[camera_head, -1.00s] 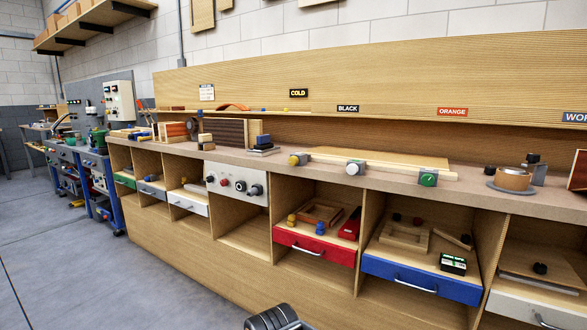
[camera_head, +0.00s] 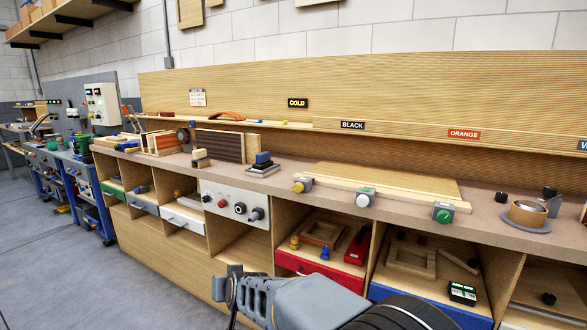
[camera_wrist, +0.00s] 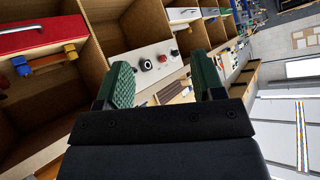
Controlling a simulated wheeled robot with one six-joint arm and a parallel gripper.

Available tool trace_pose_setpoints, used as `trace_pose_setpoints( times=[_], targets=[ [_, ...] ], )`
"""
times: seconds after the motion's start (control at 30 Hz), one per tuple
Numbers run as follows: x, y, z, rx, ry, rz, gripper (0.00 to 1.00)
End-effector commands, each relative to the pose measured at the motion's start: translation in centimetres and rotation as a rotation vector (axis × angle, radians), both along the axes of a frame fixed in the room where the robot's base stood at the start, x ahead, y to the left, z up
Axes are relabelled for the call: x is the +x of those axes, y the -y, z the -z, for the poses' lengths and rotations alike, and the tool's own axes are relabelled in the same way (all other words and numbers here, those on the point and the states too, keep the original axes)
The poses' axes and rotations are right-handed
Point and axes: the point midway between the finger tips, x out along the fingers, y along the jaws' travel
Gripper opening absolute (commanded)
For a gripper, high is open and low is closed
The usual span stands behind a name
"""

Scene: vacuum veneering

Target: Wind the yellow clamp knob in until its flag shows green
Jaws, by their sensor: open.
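The yellow clamp knob (camera_head: 299,187) sits on a small grey clamp block at the front edge of the bench, left of a white knob (camera_head: 363,200) and a green knob (camera_head: 442,215) on like blocks. A pale board (camera_head: 375,185) lies behind these clamps. The flag of the yellow clamp is too small to make out. My gripper (camera_head: 228,287) is in front of the cabinets, below and left of the yellow knob and well apart from it. In the wrist view my gripper (camera_wrist: 165,85) is open and empty between its green pads; the yellow knob does not show there.
A white control panel (camera_head: 237,203) with several knobs is set in the cabinet front. The red drawer (camera_head: 320,270) and blue drawer (camera_head: 420,308) lie below the clamps. Stacked wood (camera_head: 222,145) stands on the bench at left. The floor (camera_head: 60,270) at left is clear.

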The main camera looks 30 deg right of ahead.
Motion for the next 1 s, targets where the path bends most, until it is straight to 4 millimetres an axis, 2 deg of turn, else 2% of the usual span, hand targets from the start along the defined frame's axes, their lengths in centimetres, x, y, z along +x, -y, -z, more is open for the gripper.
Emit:
trace_pose_setpoints(
  times=[0.03,0.1,0.2,0.3,0.4,0.5,0.67,0.87,1.0],
  targets=[
    [2.3,1.7,-3.9,-0.018,0.077,0.084,0.62],
    [4.7,4.2,-6.6,-0.049,0.190,0.212,0.62],
    [6.8,7.9,-9.7,-0.117,0.316,0.397,0.62],
    [7.4,11.1,-11.8,-0.200,0.399,0.567,0.62],
    [7.1,13.5,-13.2,-0.284,0.448,0.707,0.62],
    [6.6,15.1,-14.0,-0.352,0.475,0.810,0.62],
    [6.0,16.6,-14.4,-0.415,0.492,0.900,0.62],
    [7.1,19.0,-14.4,-0.431,0.497,0.922,0.62],
    [8.5,21.4,-14.3,-0.431,0.496,0.922,0.62]
  ],
)
